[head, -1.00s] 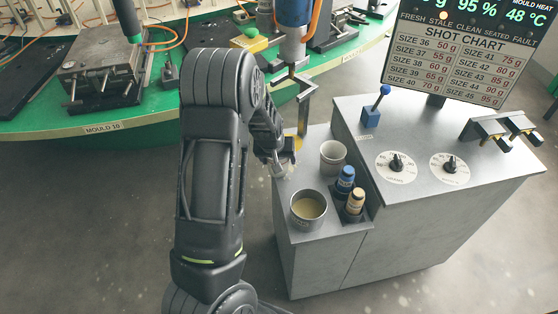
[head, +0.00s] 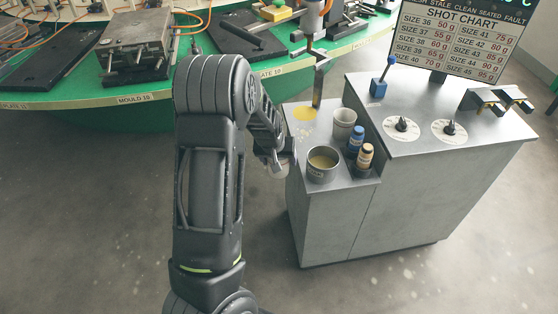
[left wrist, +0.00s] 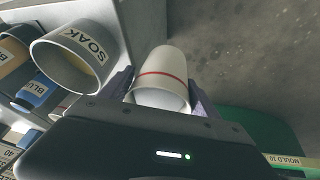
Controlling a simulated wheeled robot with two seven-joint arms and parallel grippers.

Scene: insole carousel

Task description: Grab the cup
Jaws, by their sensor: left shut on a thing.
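A white cup with a red stripe (left wrist: 162,80) is between the two fingers of my left gripper (left wrist: 160,92), which is shut on it. In the head view my left gripper (head: 274,158) is just left of the grey counter, and the cup is mostly hidden by the gripper and arm. A second pale cup (head: 344,123) stands upright on the counter's lower shelf. My right gripper is not in view.
A SOAK pot (head: 322,164) with yellowish contents and two bottles (head: 360,148) stand near the front of the grey counter (head: 340,185). A nozzle (head: 319,85) hangs above a yellow patch (head: 304,113). The green carousel (head: 120,97) lies behind. Open floor is at left.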

